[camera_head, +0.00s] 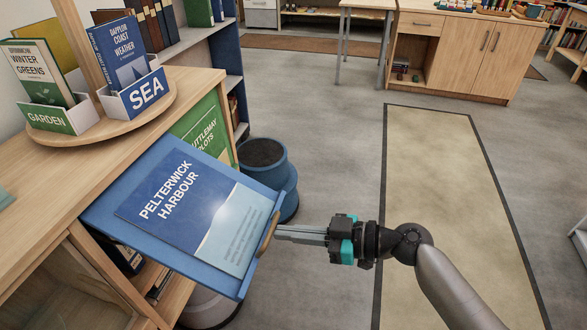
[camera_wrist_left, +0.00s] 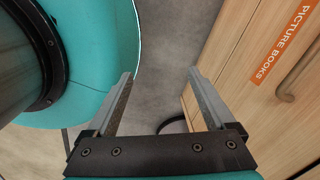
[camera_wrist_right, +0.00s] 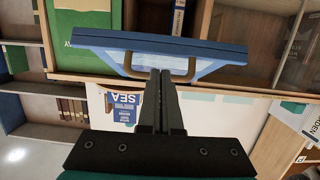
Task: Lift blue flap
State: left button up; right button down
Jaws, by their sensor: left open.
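The blue flap (camera_head: 155,228) is hinged on the low wooden shelf unit and stands out from its front, swung up and slightly sloped. A booklet lettered "Pelterwick Harbour" (camera_head: 190,208) lies on its face. A wooden handle (camera_head: 268,233) is on its outer edge. My right gripper (camera_head: 277,233) is at this handle, its fingers closed together on it. In the right wrist view the fingers (camera_wrist_right: 161,73) cross the handle bar, with the flap almost edge-on. My left gripper (camera_wrist_left: 159,76) is open and empty in the left wrist view, outside the head view.
A green flap (camera_head: 203,128) hangs beside the blue one. Above are a round wooden stand (camera_head: 100,133) and book boxes marked Garden (camera_head: 62,117) and Sea (camera_head: 138,95).

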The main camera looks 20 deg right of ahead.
pick_arm(q)
jog(key=w+d+r+t+b, duration=0.2)
jog(key=w+t+b, duration=0.15)
jog(key=w, duration=0.75)
notch_tip(320, 180, up, 14)
jog(key=w+d+h+b, duration=0.1)
jog(key=w+b, duration=0.2)
jog(key=b, duration=0.3)
jog(key=shift+d+t, duration=0.4)
jog(key=shift+t, duration=0.05)
pick_arm(e)
notch_tip(320, 180, down, 6)
jog(key=w+a+y, duration=0.1)
jog(key=a, duration=0.1)
jog(key=shift+w+a+r+t+y, duration=0.15)
jog(key=shift+w+r+t+y, duration=0.15)
jog(key=shift+t+y, duration=0.1)
pick_arm(q)
jog(key=shift+s+f, duration=0.1)
